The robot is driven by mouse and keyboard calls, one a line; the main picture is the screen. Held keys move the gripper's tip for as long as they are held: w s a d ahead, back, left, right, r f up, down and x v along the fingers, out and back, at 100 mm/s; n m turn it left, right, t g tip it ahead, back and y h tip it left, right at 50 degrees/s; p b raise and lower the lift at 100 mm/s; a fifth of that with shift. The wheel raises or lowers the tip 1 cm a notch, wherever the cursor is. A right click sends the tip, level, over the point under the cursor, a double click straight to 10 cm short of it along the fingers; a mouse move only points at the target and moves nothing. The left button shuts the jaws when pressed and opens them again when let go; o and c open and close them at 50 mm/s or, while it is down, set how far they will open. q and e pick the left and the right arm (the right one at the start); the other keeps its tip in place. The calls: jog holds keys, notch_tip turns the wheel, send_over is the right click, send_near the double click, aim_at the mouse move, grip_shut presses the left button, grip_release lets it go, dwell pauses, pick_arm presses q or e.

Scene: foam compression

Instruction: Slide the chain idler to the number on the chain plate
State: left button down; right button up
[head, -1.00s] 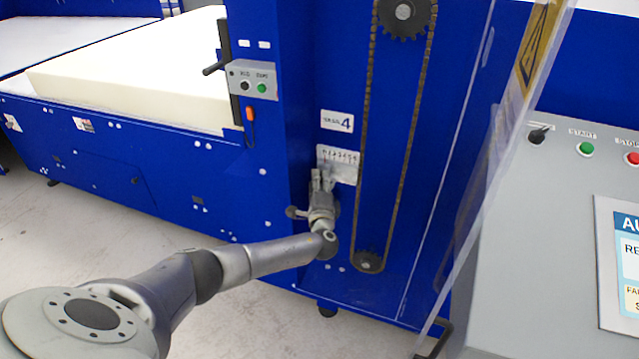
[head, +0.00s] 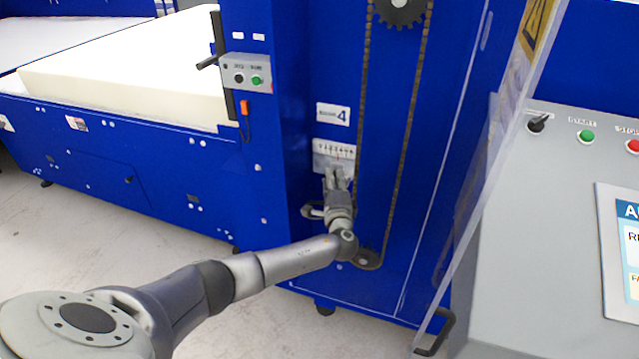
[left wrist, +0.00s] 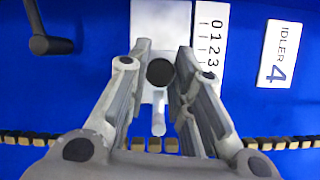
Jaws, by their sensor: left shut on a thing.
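The chain plate is a white scale (head: 334,155) on the blue machine column, below a white label (head: 333,114) reading 4. In the left wrist view the label (left wrist: 277,54) reads IDLER 4, and the scale (left wrist: 212,35) shows 0, 1, 2, 3; its higher numbers are hidden behind my finger. The chain idler shows there as a pale grey block (left wrist: 160,25) with a dark round knob (left wrist: 160,72) and a grey pin. My left gripper (head: 337,174) is shut on the idler, its fingers on either side of the knob. The idler's exact reading cannot be told.
The chain (head: 403,150) runs right of the plate between an upper sprocket (head: 402,10) and a lower one (head: 367,260). A clear guard (head: 478,200) stands open to the right, before a grey control console (head: 540,230). A foam block (head: 120,85) lies at left.

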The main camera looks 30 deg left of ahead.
pick_arm(q)
jog(key=shift+w+d, duration=0.1)
jog(key=shift+d, duration=0.3)
jog(key=c, duration=1.5)
grip_release()
jog(key=shift+c, duration=0.2)
jog(key=v, duration=1.2)
